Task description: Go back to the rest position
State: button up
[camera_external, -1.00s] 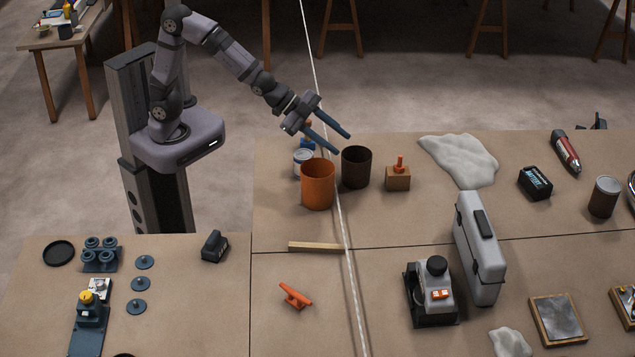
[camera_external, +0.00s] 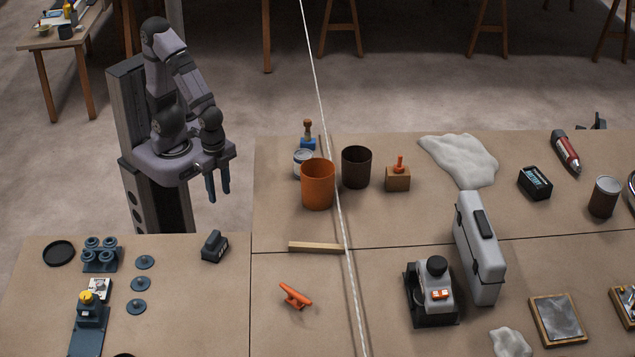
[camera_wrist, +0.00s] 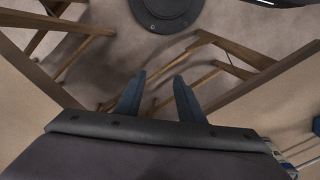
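My gripper (camera_external: 218,187) hangs beside my base column, left of the far bench and behind the near left bench. Its two blue fingers point down and stand apart with nothing between them. In the wrist view my gripper (camera_wrist: 158,90) also shows its two fingers apart and empty, with floor and wooden trestle legs beyond. My arm is folded close over its base.
An orange bucket (camera_external: 318,185) and a dark brown bucket (camera_external: 356,167) stand on the far bench (camera_external: 400,220), right of my gripper. A white rope (camera_external: 321,115) runs down across the scene. A dark block tool (camera_external: 215,246) sits on the near left bench (camera_external: 190,310).

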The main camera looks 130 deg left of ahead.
notch_tip(320, 180, up, 14)
jog(key=p, duration=1.2)
jog(key=shift+f, duration=0.15)
